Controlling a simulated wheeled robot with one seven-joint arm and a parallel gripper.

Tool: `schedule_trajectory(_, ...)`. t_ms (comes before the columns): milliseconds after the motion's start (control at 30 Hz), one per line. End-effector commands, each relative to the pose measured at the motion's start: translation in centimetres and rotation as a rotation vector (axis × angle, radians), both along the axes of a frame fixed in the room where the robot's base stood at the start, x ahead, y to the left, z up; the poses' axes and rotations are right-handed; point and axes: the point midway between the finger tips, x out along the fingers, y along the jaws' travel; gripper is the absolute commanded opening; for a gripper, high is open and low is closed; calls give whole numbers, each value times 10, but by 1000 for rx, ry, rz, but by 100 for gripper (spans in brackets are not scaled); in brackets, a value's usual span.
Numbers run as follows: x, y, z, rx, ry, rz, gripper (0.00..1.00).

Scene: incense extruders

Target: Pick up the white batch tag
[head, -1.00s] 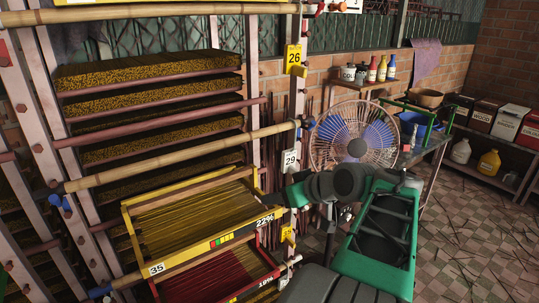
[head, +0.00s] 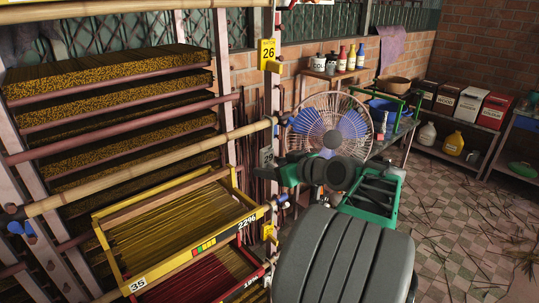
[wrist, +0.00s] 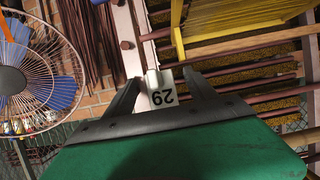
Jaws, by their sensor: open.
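The white batch tag (wrist: 161,88), marked 29, hangs on a pale rack post. In the wrist view it appears upside down, between the two dark fingers of my gripper (wrist: 162,76). The gripper is open, with a gap between each finger and the tag's sides. I cannot tell how deep the tag sits between the fingers. In the head view the tag (head: 266,156) looks grey and shaded, just left of my gripper (head: 281,172), whose fingers are hard to make out there.
A yellow tag 26 (head: 267,52) hangs higher on the post. A yellow tray (head: 180,225) of incense sticks juts out at lower left. Open tiled floor (head: 455,225) lies right.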

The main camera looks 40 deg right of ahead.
Motion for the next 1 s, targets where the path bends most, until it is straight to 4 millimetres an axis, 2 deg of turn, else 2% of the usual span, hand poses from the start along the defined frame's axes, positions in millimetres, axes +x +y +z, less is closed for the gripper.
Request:
schedule_trajectory(67,0,0,0,0,0,-1,64)
schedule_trajectory(833,-1,-1,0,0,1,-2,1)
schedule_trajectory(1000,-1,-1,0,0,0,-2,0)
